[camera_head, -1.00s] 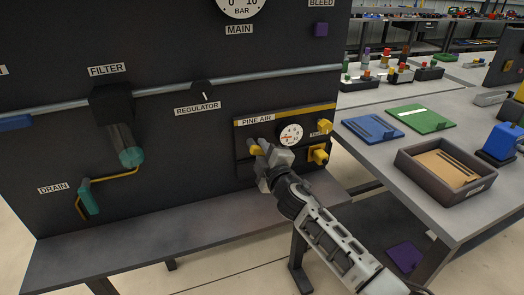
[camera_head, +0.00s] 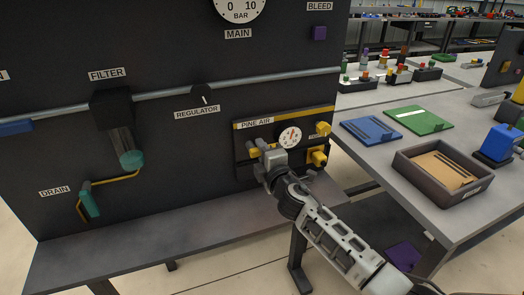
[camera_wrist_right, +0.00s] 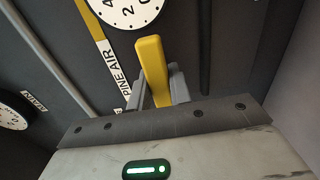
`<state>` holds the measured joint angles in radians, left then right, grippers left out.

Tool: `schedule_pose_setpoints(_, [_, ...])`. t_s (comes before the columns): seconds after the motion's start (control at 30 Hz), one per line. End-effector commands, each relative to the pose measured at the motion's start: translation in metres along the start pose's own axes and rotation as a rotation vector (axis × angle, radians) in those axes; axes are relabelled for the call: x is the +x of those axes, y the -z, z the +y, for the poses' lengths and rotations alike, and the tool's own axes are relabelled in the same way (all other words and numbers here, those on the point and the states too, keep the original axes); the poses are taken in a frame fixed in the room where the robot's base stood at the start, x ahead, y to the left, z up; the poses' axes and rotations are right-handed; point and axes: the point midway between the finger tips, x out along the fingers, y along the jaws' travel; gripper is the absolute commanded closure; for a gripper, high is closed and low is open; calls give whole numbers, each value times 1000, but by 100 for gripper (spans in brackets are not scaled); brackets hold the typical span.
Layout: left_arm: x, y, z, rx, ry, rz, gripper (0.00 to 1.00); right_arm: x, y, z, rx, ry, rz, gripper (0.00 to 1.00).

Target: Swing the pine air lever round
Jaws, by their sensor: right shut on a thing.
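The pine air lever is a yellow bar on the dark panel under the PINE AIR label. In the right wrist view the lever (camera_wrist_right: 152,70) stands between my two grey fingers, its far end reaching past them toward the gauge. In the head view a yellow bit of the lever (camera_head: 254,152) shows left of my right gripper (camera_head: 268,157), which hides the rest. My right gripper is shut on the lever. The white pine air gauge (camera_head: 289,137) sits just right of and above the gripper. My left gripper is not in view.
Yellow fittings (camera_head: 317,157) stick out of the panel right of the gripper. A grey shelf (camera_head: 150,243) runs below the panel. At right, a table holds a brown tray (camera_head: 408,176) and blue and green plates. The REGULATOR knob (camera_head: 203,98) is up and left.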

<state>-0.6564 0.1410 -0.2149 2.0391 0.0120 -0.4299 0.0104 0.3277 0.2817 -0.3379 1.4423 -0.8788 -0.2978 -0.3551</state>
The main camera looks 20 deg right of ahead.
Motion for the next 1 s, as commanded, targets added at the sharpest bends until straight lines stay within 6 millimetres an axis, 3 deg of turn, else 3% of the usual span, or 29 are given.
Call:
schedule_pose_setpoints(0.17, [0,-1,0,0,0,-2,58,0,0,0,-7,0,1,100])
schedule_pose_setpoints(0.2, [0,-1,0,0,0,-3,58,0,0,0,-7,0,1,72])
schedule_pose_setpoints(0.27, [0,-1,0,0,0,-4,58,0,0,0,-6,0,1,58])
schedule_pose_setpoints(0.67, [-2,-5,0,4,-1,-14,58,-9,0,-1,-2,1,1,58])
schedule_pose_setpoints(0.77, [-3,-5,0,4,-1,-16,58,-24,0,-1,-1,2,1,58])
schedule_pose_setpoints(1.0, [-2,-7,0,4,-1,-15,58,-82,0,-2,-2,3,2,58])
